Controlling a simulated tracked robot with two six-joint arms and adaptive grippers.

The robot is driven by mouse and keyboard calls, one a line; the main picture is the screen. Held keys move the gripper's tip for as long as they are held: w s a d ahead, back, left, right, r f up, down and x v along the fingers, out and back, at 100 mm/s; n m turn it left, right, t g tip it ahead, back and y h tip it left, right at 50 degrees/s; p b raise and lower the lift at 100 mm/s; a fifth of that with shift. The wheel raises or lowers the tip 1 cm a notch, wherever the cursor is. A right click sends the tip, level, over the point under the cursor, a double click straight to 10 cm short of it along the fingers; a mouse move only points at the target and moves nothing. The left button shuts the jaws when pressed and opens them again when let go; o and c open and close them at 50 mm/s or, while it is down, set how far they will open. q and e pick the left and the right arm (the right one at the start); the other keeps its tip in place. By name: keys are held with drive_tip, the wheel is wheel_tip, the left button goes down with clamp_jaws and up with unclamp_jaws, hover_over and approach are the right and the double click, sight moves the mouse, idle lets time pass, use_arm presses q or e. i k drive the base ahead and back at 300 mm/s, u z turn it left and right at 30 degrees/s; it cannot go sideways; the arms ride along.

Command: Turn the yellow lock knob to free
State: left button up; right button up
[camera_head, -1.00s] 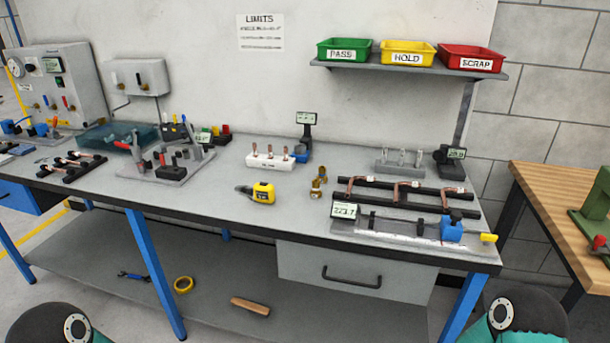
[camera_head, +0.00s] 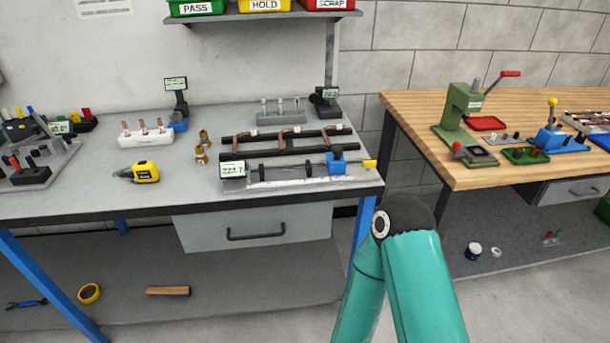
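A yellow knob (camera_head: 370,164) sticks out at the right end of the measuring fixture (camera_head: 290,172) near the right front edge of the grey bench. The fixture has a blue block (camera_head: 336,163) beside the knob and a small display reading about 223.7 at its left end. The knob's turn position is too small to tell. Another yellow knob (camera_head: 552,101) tops a lever on a blue device on the wooden bench. A teal link of my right arm is in front of the gap between the benches. Neither gripper is in view.
A rack with copper tubes (camera_head: 287,141) lies just behind the fixture. A green press (camera_head: 460,115) stands on the wooden bench (camera_head: 400,104). The front strip of the grey bench is clear.

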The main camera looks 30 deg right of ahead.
sight(367, 164)
drive_tip(key=u, duration=0.9)
drive_tip(key=k, duration=0.9)
drive_tip(key=z, duration=1.1)
drive_tip(key=i, duration=1)
drive_tip(key=u, duration=0.05)
